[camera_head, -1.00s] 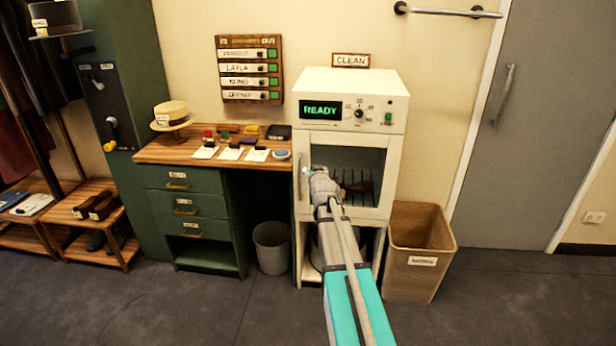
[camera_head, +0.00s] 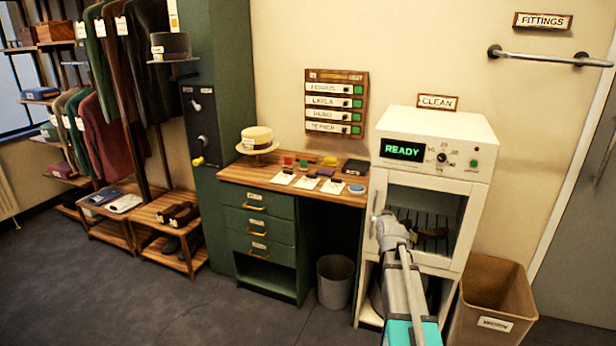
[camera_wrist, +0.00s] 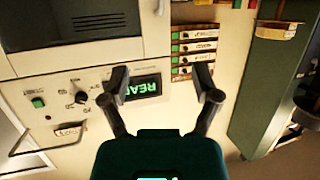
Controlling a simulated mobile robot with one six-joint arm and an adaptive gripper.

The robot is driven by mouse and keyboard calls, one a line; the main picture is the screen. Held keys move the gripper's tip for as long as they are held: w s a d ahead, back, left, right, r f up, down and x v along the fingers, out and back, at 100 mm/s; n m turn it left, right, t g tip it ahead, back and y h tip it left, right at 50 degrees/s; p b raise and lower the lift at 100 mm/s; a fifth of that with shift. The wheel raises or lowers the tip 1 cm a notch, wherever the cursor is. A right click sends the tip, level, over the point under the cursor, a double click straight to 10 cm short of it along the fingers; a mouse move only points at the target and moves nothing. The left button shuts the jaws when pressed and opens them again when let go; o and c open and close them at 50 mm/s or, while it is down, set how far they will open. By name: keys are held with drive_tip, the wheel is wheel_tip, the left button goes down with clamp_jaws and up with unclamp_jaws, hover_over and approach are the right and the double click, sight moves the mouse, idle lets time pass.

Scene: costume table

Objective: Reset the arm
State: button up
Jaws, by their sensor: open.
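My gripper shows in the wrist view (camera_wrist: 162,85) with its two dark fingers spread apart and nothing between them. In the head view my arm reaches forward from the lower right, and its end (camera_head: 392,232) appears in front of the white cabinet's glass door; the fingers are too small to make out there. The white cabinet (camera_head: 480,137) has a green READY display (camera_head: 403,150) and a dial, and a CLEAN sign (camera_head: 437,102) is above it. The display also shows in the wrist view (camera_wrist: 140,88), behind the fingers.
A green desk with a wooden top (camera_head: 235,174) holds a straw hat (camera_head: 257,138) and several cards. A grey bin (camera_head: 335,282) stands left of the cabinet, a brown bin (camera_head: 495,285) right. Coat racks stand at far left. The floor at front left is clear.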

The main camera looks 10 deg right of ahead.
drive_tip(key=s+a+f+n+g+y+p, duration=0.1)
drive_tip(key=s+a+g, duration=0.6)
drive_tip(key=s+a, duration=0.7)
drive_tip(key=s+a+f+n+g+y+p, duration=0.2)
drive_tip(key=s+a+f+g+p, duration=0.3)
drive_tip(key=s+a, duration=0.8)
drive_tip(key=shift+s+a+n+g+y+p, duration=0.3)
drive_tip(key=shift+s+a+g+y+p, duration=0.1)
drive_tip(key=shift+s+g+y, duration=0.5)
drive_tip(key=shift+w+f, duration=0.1)
